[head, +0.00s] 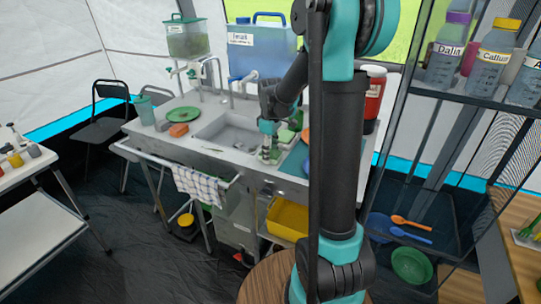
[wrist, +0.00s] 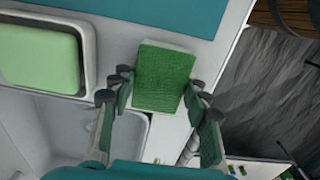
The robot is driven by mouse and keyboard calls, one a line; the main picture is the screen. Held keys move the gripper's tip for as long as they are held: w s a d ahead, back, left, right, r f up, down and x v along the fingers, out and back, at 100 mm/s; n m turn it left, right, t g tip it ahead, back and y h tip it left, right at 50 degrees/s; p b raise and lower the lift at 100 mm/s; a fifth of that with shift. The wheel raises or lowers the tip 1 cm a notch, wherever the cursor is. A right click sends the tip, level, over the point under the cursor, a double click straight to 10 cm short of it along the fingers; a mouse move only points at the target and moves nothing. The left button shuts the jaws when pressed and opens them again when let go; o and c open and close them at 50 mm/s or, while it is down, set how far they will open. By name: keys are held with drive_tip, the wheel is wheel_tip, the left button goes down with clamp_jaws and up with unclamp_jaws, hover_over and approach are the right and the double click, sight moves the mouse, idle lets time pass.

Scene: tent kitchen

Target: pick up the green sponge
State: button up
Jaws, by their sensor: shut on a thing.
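The green sponge (wrist: 165,76) is a rectangular block with a rough dark green top in the wrist view. My gripper (wrist: 160,92) has a finger on each side of it and is shut on it. The sponge sticks out past the fingertips. In the head view my gripper (head: 269,150) points down at the counter's front edge, just right of the sink. The sponge is too small there to make out clearly. I cannot tell whether it still touches the counter.
A pale green block lies in a white dish (wrist: 92,50) left of the sponge. A teal mat (head: 293,161) lies right of my gripper. The sink (head: 228,131) is to the left, with a green plate (head: 183,114) beyond. A checked towel (head: 200,185) hangs in front.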

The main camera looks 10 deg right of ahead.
wheel_tip(320, 180, up, 20)
idle(0.5)
